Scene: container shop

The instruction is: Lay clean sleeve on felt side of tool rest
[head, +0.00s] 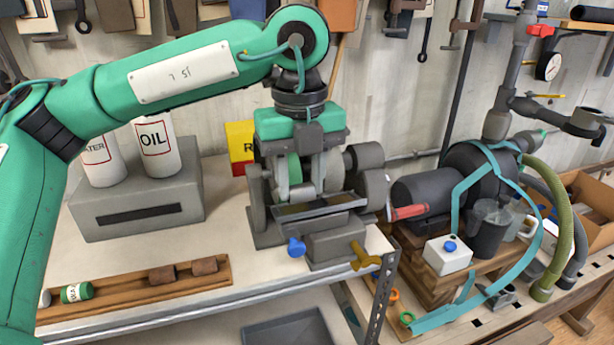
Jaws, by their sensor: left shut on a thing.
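My left gripper (300,187) points down over the grey bench machine at the middle of the head view. It is shut on a small pale cylinder (296,193), which looks like the clean sleeve; its ends are partly hidden by the fingers. The grey tool rest (320,208) is a flat, tilted plate just in front of and below the gripper. I cannot tell whether the sleeve touches it, nor which side is felt. My right gripper is not in view.
A wooden tray (120,300) at lower left holds two rusty brown sleeves (161,275) and a green-labelled roll (76,292). WATER and OIL bottles (157,145) stand on a grey box (140,205). Blue (297,246) and yellow (364,257) knobs project at the machine's front. A motor and hoses crowd the right.

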